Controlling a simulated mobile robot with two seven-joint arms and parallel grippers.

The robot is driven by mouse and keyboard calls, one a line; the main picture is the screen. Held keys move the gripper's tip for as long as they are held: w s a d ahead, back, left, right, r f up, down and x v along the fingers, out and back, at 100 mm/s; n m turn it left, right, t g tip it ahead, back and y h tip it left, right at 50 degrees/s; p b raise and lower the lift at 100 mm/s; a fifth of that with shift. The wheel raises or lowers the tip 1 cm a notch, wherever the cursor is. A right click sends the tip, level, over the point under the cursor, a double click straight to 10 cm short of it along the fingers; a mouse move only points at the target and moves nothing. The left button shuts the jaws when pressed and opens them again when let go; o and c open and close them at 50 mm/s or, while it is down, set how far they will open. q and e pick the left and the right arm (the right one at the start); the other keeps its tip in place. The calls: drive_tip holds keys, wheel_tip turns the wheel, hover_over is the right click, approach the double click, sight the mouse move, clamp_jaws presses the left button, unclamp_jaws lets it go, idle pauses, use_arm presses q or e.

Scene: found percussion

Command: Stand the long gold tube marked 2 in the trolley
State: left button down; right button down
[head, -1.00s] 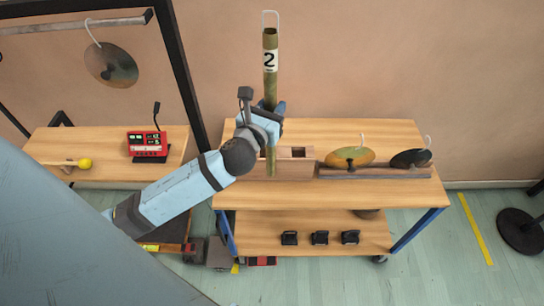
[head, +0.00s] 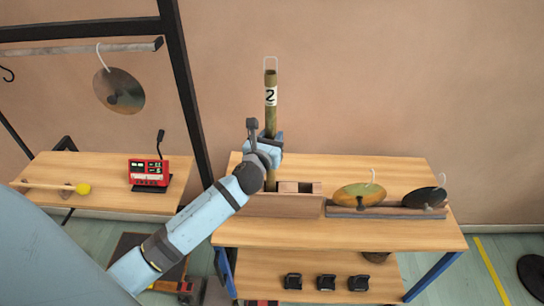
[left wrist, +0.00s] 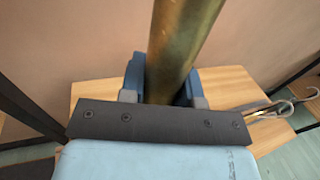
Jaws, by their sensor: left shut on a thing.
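The long gold tube (head: 270,122) has a white label with a black 2 and a wire loop at its top. It stands about upright in my left gripper (head: 271,143), which is shut around its middle. The tube also shows between the fingers in the left wrist view (left wrist: 182,45). Its lower end meets the left part of the wooden block (head: 282,205) on the trolley (head: 340,234). The bottom is hidden and seems to be inside the block. Square openings show in the block's top, right of the tube. My right gripper is out of view.
Two cymbal-like discs (head: 359,195) (head: 424,197) stand in a rack on the trolley's right. Several black blocks (head: 326,282) sit on the lower shelf. Left is a table with a red device (head: 149,173) and a yellow-headed mallet (head: 82,189). A disc (head: 119,91) hangs from a black frame.

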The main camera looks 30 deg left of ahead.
use_arm(q)
drive_tip(key=shift+f+b, duration=0.6)
drive_tip(key=shift+f, duration=2.3)
drive_tip(key=shift+f, duration=0.2)
drive_tip(key=c, duration=0.8)
unclamp_jaws()
drive_tip(key=shift+r, duration=0.1)
